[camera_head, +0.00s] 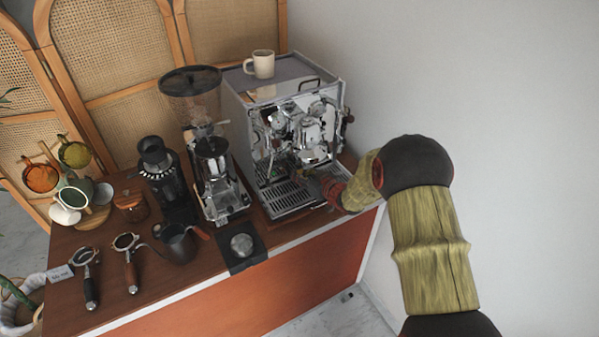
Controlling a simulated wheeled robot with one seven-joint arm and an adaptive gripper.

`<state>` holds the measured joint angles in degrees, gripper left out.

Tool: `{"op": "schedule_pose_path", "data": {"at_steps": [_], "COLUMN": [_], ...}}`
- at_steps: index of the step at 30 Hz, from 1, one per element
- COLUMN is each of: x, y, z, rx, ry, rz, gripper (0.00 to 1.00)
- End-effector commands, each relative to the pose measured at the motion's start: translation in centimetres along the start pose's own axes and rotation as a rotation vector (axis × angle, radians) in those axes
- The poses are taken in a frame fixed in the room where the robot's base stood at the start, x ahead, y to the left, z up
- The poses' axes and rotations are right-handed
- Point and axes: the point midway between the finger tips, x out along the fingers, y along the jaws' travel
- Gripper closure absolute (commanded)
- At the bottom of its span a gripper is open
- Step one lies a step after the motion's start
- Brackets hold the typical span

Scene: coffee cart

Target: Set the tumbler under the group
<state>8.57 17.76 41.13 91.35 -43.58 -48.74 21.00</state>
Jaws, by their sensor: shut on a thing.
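The espresso machine (240,115) stands at the right end of the cart, with its chrome group (309,132) on the front. Its slotted drip tray (283,199) lies below the group. My gripper (308,178) reaches in from the right, low over the right part of the drip tray and below the group. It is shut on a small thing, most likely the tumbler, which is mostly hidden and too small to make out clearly. I cannot tell whether that thing touches the tray.
A cream mug (262,64) stands on top of the machine. A grinder (212,165) stands close to its left. A dark pitcher (176,245), two portafilters (130,265) and a tamper (242,244) sit along the front. The wall (480,80) is at the right.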

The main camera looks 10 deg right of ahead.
Motion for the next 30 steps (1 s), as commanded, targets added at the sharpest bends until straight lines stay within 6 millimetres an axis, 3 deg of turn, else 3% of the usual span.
{"op": "schedule_pose_path", "data": {"at_steps": [1, 23, 24, 30], "x": [0.06, 0.35, 0.35, 0.39], "y": [1.18, 1.00, 1.00, 0.87], "z": [-1.70, -1.67, -1.67, -1.71], "rx": [-0.002, -0.012, -0.012, -0.013], "ry": [0.024, 0.022, 0.022, 0.023], "rz": [0.014, -0.038, -0.038, -0.040], "gripper": [1.00, 1.00, 0.75, 0.63]}}
